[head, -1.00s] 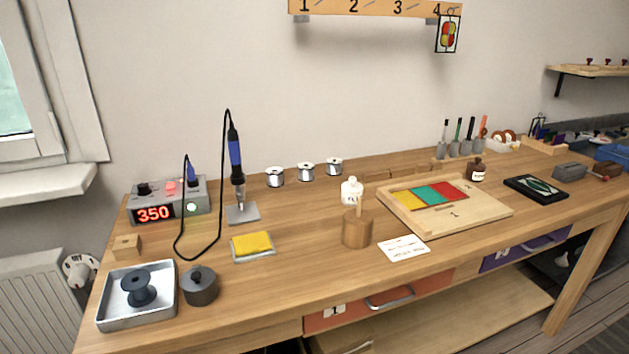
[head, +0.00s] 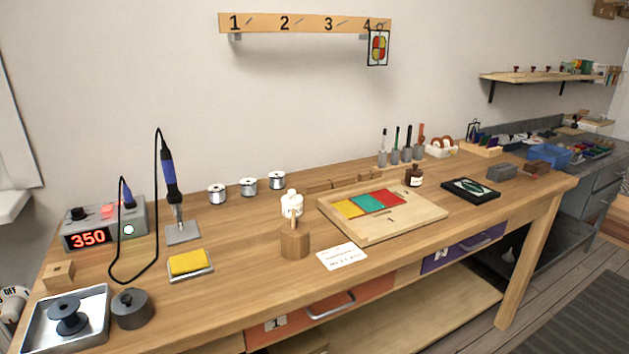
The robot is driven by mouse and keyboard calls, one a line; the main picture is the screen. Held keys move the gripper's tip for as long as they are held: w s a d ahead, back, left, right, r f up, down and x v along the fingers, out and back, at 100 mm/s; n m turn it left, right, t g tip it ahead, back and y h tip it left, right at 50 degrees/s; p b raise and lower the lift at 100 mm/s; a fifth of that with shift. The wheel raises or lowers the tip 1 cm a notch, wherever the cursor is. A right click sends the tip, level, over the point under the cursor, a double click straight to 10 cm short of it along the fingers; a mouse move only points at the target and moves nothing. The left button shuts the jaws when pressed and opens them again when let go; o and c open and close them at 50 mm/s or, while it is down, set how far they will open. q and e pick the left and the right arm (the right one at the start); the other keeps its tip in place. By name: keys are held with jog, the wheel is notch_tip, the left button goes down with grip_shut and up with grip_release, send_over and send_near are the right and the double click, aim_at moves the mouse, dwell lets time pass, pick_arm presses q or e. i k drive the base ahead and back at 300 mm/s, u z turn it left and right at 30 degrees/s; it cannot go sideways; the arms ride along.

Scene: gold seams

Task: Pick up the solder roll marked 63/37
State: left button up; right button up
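Three small solder rolls stand in a row at the back of the wooden bench, near the wall: a left roll (head: 217,194), a middle roll (head: 248,187) and a right roll (head: 277,180). Each has silver wire and a pale label. The markings are too small to read, so I cannot tell which is 63/37. A dark spool (head: 67,315) sits in a metal tray (head: 98,335) at the front left. Neither of my grippers is in view.
A soldering iron in its stand (head: 183,233) and a station reading 350 (head: 105,222) stand left of the rolls. A yellow sponge (head: 189,262), white bottle (head: 291,205), wooden pot (head: 295,243) and framed board (head: 400,222) stand in front or right. Bare bench lies just before the rolls.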

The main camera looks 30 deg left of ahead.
aim_at(276, 179)
jog(key=z, duration=0.05)
jog(key=i, duration=1.2)
jog(key=u, duration=2.05)
